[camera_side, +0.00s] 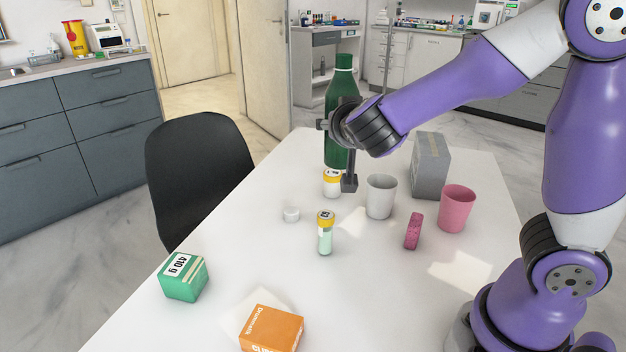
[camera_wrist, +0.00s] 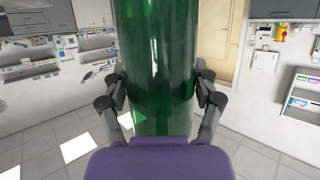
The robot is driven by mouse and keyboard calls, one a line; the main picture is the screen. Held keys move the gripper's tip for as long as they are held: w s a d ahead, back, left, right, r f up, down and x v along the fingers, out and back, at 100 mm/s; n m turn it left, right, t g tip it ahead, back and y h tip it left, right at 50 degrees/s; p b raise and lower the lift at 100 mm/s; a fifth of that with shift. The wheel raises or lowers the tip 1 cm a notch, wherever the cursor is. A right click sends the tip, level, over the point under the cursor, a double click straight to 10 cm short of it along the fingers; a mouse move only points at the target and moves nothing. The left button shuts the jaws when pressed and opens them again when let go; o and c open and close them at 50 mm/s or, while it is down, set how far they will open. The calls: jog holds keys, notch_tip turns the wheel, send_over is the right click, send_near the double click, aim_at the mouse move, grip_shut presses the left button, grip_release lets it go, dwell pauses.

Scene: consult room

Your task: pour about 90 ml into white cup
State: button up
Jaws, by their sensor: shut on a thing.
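A tall green bottle (camera_side: 341,92) with a green cap stands upright in my gripper (camera_side: 338,124). My gripper is shut around the bottle's body; in the wrist view both fingers (camera_wrist: 161,92) press on the sides of the green bottle (camera_wrist: 157,50). I cannot tell whether the bottle's base touches the table. The white cup (camera_side: 381,198) stands upright and open on the table, in front and to the right of the bottle. The inside bottom of the cup is hidden, so its contents cannot be seen.
A black chair (camera_side: 198,170) is left.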

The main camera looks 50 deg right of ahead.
aim_at(342, 160)
jog(key=shift+f, duration=3.55)
jog(key=shift+r, duration=0.1)
